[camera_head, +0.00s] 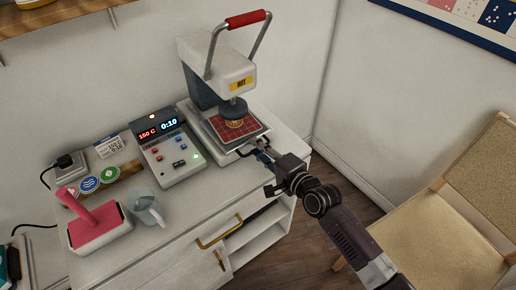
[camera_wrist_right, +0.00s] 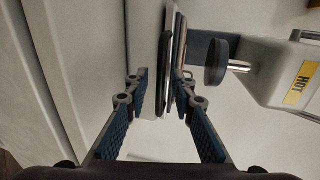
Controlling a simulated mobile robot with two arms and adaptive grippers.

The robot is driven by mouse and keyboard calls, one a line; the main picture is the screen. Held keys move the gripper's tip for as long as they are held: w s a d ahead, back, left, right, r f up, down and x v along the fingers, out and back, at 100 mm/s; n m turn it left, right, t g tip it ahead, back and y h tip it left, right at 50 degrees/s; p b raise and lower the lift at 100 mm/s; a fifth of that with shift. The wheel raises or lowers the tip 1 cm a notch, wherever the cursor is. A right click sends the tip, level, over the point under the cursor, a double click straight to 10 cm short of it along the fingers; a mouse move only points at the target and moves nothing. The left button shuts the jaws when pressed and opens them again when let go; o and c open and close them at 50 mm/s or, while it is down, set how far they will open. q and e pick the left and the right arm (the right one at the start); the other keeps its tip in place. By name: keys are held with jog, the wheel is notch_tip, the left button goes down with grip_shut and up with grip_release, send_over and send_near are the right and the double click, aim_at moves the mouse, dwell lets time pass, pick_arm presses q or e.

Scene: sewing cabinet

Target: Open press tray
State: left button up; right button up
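The heat press (camera_head: 215,75) is white and grey with a raised red-gripped lever and a yellow HOT label (camera_wrist_right: 297,90). Its press tray (camera_head: 222,138) has a red gridded mat (camera_head: 240,128) and sits under the round grey upper plate (camera_head: 233,108). A small round item lies on the mat below that plate. My right gripper (camera_head: 262,155) is at the tray's front edge, by its dark handle. In the wrist view, the right gripper's fingers (camera_wrist_right: 163,92) are apart, with the tray edge-on between or just beyond them; contact is unclear. My left gripper is not in view.
A control box (camera_head: 168,150) reading 150 C and 0:10 stands left of the press. A pink-handled tool (camera_head: 98,220), a clear cup (camera_head: 146,205) and round badges (camera_head: 90,184) are farther left. A chair (camera_head: 450,225) stands at right.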

jog(key=shift+c, duration=0.3)
grip_shut()
